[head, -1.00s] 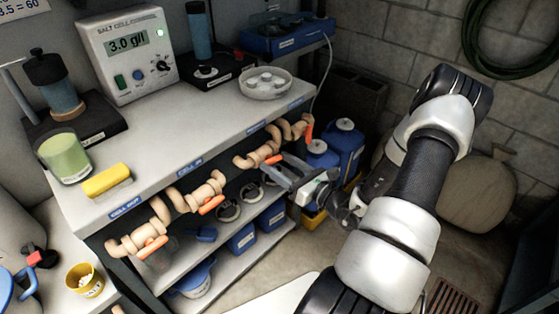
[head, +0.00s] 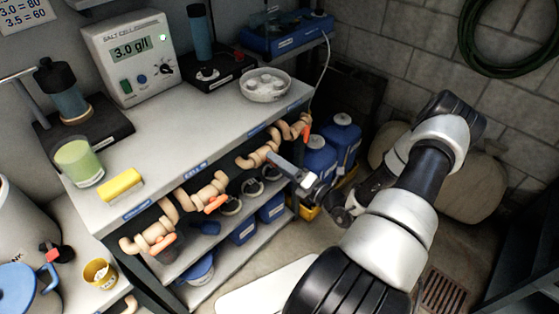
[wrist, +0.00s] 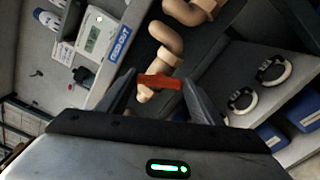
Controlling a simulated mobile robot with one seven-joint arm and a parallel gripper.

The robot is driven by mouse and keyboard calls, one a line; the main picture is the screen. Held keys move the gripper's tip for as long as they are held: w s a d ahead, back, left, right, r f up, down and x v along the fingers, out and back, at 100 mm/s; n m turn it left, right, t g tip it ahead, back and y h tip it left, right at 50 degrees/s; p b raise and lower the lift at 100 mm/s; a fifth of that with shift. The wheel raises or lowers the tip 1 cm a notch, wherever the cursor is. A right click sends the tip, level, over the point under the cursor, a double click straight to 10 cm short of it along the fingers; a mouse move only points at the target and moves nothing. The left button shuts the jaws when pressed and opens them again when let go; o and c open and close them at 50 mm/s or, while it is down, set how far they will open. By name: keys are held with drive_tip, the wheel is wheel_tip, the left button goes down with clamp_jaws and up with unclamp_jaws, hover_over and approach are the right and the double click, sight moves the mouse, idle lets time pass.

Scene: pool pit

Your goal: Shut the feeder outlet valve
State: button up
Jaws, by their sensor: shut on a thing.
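The third valve from the left, a beige pipe fitting (head: 258,150), hangs under the front edge of the shelf top. Its orange lever (wrist: 160,81) shows in the wrist view, lying crosswise between my fingertips. My gripper (wrist: 160,88) is shut on this lever. In the head view my gripper (head: 276,162) reaches the valve from the right, and its fingers hide the lever. A blue label (wrist: 121,43) that seems to read FEED OUT is on the shelf edge near this valve.
Other valves with orange levers hang at left (head: 152,240), at middle left (head: 208,192) and at the far right end (head: 300,126). Blue jugs (head: 320,155) stand right of the shelf. Dark ring-shaped parts and blue bins (head: 243,232) fill the lower shelves.

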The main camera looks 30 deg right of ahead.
drive_tip(key=m+p, duration=0.1)
drive_tip(key=m, duration=0.3)
drive_tip(key=shift+f+m, duration=0.15)
drive_tip(key=shift+m, duration=0.15)
idle(0.5)
drive_tip(key=o, duration=1.1)
drive_tip(key=shift+c, duration=0.2)
drive_tip(key=v, duration=1.7)
drive_tip(key=shift+s+p, duration=0.25)
drive_tip(key=shift+p, duration=0.2)
drive_tip(key=shift+d, duration=0.1)
